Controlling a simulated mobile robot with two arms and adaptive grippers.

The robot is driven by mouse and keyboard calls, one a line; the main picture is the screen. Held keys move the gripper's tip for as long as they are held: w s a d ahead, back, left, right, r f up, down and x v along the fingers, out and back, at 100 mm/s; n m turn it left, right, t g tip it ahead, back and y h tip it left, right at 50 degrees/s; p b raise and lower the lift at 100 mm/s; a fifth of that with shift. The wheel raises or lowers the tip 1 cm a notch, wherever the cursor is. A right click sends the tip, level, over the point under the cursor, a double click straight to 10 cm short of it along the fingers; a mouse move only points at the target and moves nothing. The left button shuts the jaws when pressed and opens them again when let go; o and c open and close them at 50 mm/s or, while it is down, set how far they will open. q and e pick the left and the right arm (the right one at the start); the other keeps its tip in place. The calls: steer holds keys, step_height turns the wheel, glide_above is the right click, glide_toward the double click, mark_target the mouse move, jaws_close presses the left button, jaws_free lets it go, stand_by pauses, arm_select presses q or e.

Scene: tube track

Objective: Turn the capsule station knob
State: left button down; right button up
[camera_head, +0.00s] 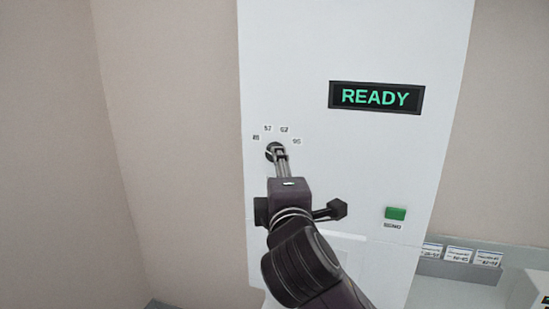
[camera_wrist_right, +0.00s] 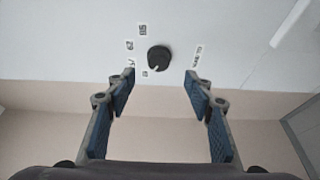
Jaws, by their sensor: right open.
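The black round knob (camera_head: 271,152) is on the white station panel (camera_head: 300,60), with small number labels in an arc around it. In the head view it is partly hidden behind my right gripper (camera_head: 280,154). In the right wrist view the knob (camera_wrist_right: 159,54) shows whole, with a white pointer mark aimed at a nearby label. My right gripper (camera_wrist_right: 159,75) is open and empty in that view, its two blue-padded fingers to either side of the knob's line. The knob appears beyond the fingertips, not gripped. My left gripper is in neither view.
A display (camera_head: 376,97) on the panel reads READY in green. A green button (camera_head: 396,213) sits lower right on the panel. A grey ledge (camera_head: 470,270) with several white labels (camera_head: 459,254) is at the lower right. The beige wall left of the panel is bare.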

mark_target(268, 153)
steer(key=w+p, duration=0.3)
steer(key=w, duration=0.4)
steer(key=shift+w+a, duration=0.25)
steer(key=shift+w, duration=0.15)
steer(key=shift+r, duration=0.1)
steer(key=shift+c, duration=0.3)
